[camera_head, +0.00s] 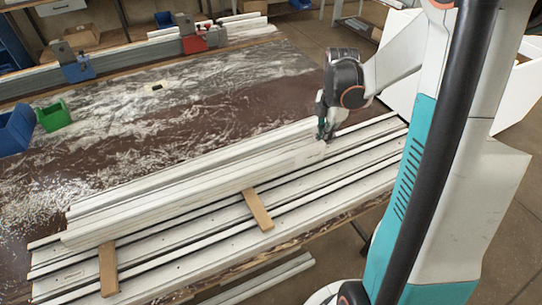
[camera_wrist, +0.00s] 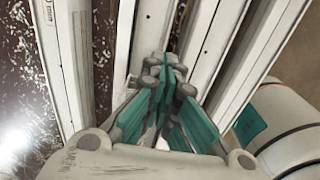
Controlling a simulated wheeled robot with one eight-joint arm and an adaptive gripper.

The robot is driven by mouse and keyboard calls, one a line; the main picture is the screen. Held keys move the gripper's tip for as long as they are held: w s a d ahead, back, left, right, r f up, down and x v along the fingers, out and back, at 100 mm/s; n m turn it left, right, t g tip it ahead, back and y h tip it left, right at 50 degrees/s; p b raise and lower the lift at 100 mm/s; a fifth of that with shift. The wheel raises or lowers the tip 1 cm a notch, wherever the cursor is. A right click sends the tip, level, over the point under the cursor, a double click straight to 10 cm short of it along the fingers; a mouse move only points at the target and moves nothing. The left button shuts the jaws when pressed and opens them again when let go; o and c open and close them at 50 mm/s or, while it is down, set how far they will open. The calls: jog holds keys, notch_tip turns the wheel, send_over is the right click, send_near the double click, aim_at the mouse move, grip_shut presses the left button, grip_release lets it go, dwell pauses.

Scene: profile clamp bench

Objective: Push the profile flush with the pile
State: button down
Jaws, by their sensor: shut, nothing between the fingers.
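Long white profiles lie in a pile (camera_head: 350,163) along the front of the bench. On top, across wooden strips, lies an upper profile (camera_head: 185,190); its right end is by my gripper, short of the lower profiles' right ends. I cannot tell exactly where one upper piece ends and another begins. My gripper (camera_head: 321,133) points down at that right end, its fingers shut and empty. Whether it touches the profile is unclear. In the wrist view, the teal fingers (camera_wrist: 172,78) are together among white profiles (camera_wrist: 108,60), hiding what lies directly below them.
Two wooden strips (camera_head: 258,210) (camera_head: 108,268) stick out under the upper profiles. The dusty bench top (camera_head: 190,110) is mostly clear behind the pile. A green bin (camera_head: 54,115) and a blue bin (camera_head: 15,130) stand at left. A rail with blue (camera_head: 77,70) and red clamps (camera_head: 195,42) runs behind.

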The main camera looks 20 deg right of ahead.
aim_at(290, 150)
jog(key=shift+s+a, duration=0.2)
jog(key=shift+a, duration=6.75)
jog(key=shift+d, duration=0.15)
jog(key=shift+d, duration=0.6)
jog(key=shift+r+p, duration=2.65)
jog(key=shift+r, duration=0.9)
jog(key=s+a+r+m+t+b, duration=0.1)
jog(key=s+a+r+m+t, duration=0.2)
jog(key=s+m, duration=0.3)
jog(key=s+a+r+m+t+b, duration=0.2)
jog(key=s+a+r+m+t, duration=0.2)
jog(key=m, duration=0.8)
notch_tip(290, 150, up, 2)
jog(key=s+a, duration=0.1)
jog(key=s, duration=0.1)
jog(key=shift+s+a+r, duration=0.2)
jog(key=shift+s+r, duration=0.05)
jog(key=shift+s, duration=0.15)
